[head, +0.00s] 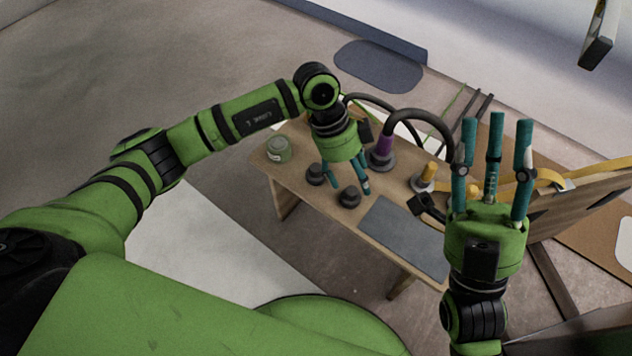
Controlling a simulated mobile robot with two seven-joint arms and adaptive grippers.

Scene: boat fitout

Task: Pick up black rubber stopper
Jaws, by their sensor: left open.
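Two small black rubber stoppers stand on the wooden bench (290,178). One stopper (315,176) is toward the left, and the other stopper (350,197) is a little nearer and to the right. My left gripper (347,184) points down over the bench with its teal fingers apart, close to both stoppers. Nothing shows between its fingers. I cannot tell whether a finger touches a stopper. My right gripper (494,128) points up at the right with its fingers spread and empty.
A green jar (278,149) stands at the bench's left end. A grey mat (405,238) covers the bench's right part. A wooden panel (580,207) rises at the right.

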